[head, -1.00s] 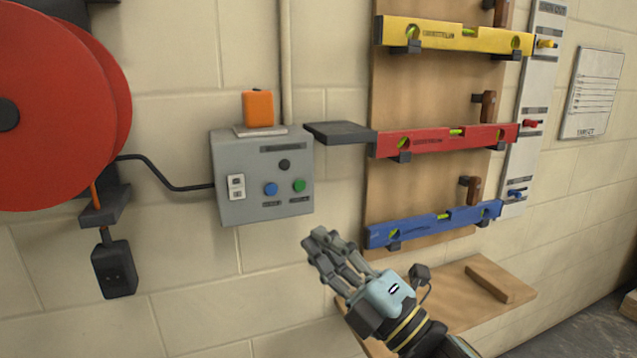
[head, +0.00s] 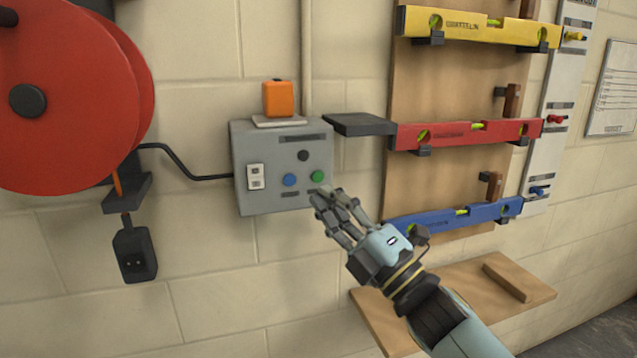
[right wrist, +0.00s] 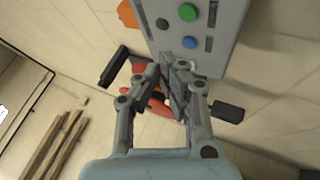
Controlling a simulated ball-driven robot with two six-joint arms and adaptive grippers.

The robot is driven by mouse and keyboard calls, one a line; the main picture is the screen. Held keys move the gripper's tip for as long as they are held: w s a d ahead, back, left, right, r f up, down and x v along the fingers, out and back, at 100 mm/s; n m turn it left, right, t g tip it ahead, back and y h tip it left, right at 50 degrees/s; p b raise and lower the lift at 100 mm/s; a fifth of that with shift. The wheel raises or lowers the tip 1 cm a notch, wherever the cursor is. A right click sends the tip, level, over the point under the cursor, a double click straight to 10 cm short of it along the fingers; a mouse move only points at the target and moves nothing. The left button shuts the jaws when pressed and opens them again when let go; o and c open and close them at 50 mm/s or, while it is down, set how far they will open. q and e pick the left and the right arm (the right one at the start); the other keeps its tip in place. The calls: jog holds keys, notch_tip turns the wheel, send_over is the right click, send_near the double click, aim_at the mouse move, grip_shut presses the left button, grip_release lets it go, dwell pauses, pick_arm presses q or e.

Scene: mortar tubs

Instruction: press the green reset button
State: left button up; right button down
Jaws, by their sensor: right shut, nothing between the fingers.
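The green reset button (head: 318,176) is at the lower right of a grey control box (head: 243,150) on the wall. My right gripper (head: 324,196) is shut and empty, its fingertips just below the green button in the head view. I cannot tell whether they touch the box. In the right wrist view the green button (right wrist: 188,12) shows at the top, beyond the shut fingers (right wrist: 172,80). The blue button (right wrist: 190,42) lies between the fingertips and the green one in that picture. My left gripper is not in view.
A black button (head: 303,155) and the blue button sit close to the green one. An orange object (head: 278,98) stands on the box. A dark shelf (head: 358,124), a red level (head: 465,134) and a blue level (head: 455,217) are to the right. A red reel (head: 70,100) hangs left.

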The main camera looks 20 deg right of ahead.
aim_at(303, 168)
jog(key=shift+w+a+b, duration=0.1)
jog(key=shift+w+b, duration=0.6)
jog(key=shift+w, duration=1.5)
jog(key=shift+w, duration=0.45)
jog(key=shift+w+b, duration=0.35)
jog(key=shift+b, duration=0.05)
jog(key=shift+s, duration=0.1)
dwell(0.4)
jog(key=shift+s+p, duration=0.35)
jog(key=shift+s, duration=0.35)
